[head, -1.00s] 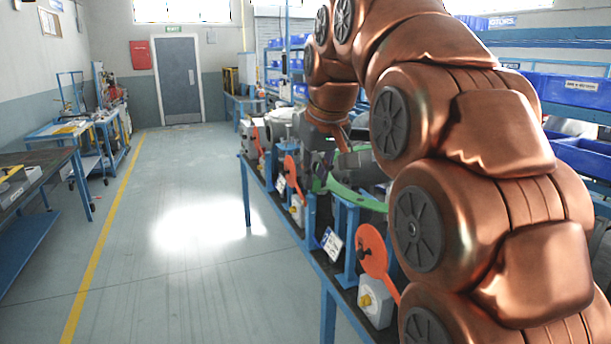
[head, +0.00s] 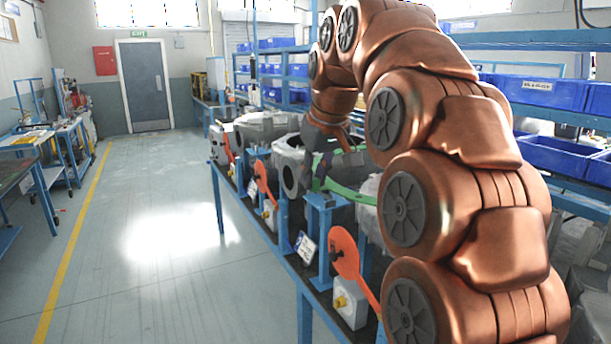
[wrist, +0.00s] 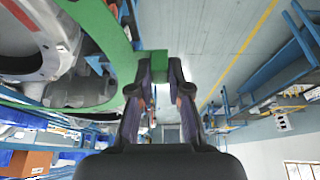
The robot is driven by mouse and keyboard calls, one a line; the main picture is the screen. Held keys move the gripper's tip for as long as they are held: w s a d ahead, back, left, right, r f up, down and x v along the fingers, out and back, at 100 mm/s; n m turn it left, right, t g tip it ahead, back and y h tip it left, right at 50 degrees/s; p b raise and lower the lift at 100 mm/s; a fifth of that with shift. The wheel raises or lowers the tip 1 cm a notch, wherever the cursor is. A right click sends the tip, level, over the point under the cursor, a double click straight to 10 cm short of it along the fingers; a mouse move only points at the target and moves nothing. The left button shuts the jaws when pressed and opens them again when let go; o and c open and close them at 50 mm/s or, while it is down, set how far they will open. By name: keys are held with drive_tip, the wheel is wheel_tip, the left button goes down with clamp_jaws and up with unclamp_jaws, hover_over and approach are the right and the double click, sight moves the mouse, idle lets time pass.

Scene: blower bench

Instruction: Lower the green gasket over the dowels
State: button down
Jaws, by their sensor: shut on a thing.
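The green gasket (head: 349,193) is a flat ring, partly hidden behind my arm in the head view. In the wrist view its curved band (wrist: 105,25) runs across the left, and its tab sits between my fingertips. My gripper (wrist: 158,75) is shut on that tab; in the head view the gripper (head: 322,168) is small and dark above the bench. A grey metal casting (wrist: 45,45) shows through and beside the ring in the wrist view. I cannot make out the dowels, nor tell whether the gasket touches the casting.
A long blue-framed bench (head: 283,255) carries grey housings (head: 262,128) and orange round-headed paddles (head: 344,252). A blue stand (head: 322,215) rises close to the gasket. Shelves with blue bins (head: 535,92) stand behind on the right. The floor (head: 150,270) left of the bench is clear.

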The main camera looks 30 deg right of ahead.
drive_tip(key=shift+d+f+p, duration=0.55)
drive_tip(key=shift+d+p, duration=1.4)
drive_tip(key=shift+d, duration=7.65)
drive_tip(key=shift+s+f+b, duration=0.2)
drive_tip(key=shift+f+b, duration=1.75)
drive_tip(key=shift+f, duration=0.8)
drive_tip(key=shift+f+b, duration=0.75)
drive_tip(key=shift+f, duration=0.35)
